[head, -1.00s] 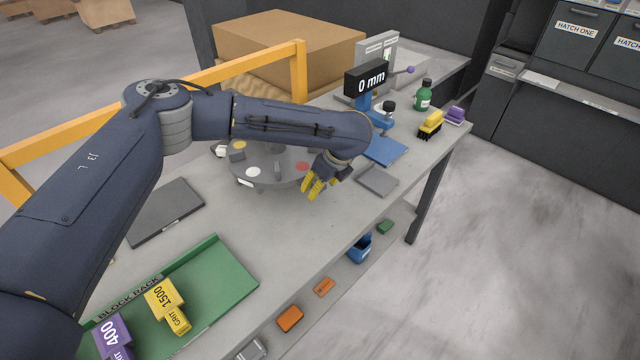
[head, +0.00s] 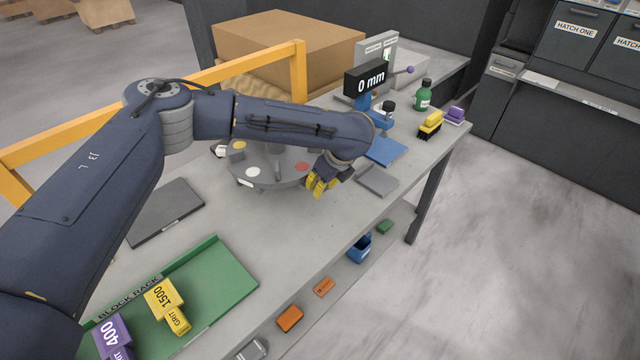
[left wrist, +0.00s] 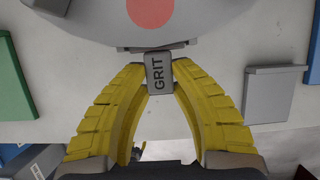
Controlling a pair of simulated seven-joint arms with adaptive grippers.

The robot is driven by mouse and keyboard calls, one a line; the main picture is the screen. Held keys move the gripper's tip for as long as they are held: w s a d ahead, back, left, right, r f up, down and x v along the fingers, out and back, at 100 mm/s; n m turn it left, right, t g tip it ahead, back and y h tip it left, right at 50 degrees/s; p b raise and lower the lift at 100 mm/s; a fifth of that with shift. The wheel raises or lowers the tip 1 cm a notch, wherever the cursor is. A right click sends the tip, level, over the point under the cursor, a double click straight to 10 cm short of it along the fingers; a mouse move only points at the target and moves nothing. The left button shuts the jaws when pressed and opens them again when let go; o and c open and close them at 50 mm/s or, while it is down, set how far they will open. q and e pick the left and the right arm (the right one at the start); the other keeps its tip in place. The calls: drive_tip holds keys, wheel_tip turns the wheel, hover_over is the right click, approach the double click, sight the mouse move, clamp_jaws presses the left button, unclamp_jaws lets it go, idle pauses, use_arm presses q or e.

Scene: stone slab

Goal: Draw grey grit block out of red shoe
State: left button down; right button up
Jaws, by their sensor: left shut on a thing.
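The grey grit block (left wrist: 158,72), with the word GRIT on its face, lies between the tips of my left gripper (left wrist: 160,85) in the left wrist view. The yellow fingers are closed on its two sides. Its far end meets a grey holder at the edge of the round turntable, next to the red spot (left wrist: 150,8) that marks the red shoe. In the head view my left gripper (head: 318,186) is at the turntable's near right edge, beside the red spot (head: 302,167). There the block is hidden by the fingers. My right gripper is not in view.
The grey turntable (head: 262,180) also carries yellow and white spots. A green block rack (head: 222,285) holds a yellow 1500 block (head: 163,299) and a purple 400 block (head: 112,335). A grey plate (head: 377,181) lies right of the gripper.

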use_arm(q)
drive_tip(key=shift+s+d+f, duration=0.1)
drive_tip(key=shift+s+d, duration=1.1)
drive_tip(key=shift+s, duration=0.05)
drive_tip(key=c, duration=1.1)
unclamp_jaws()
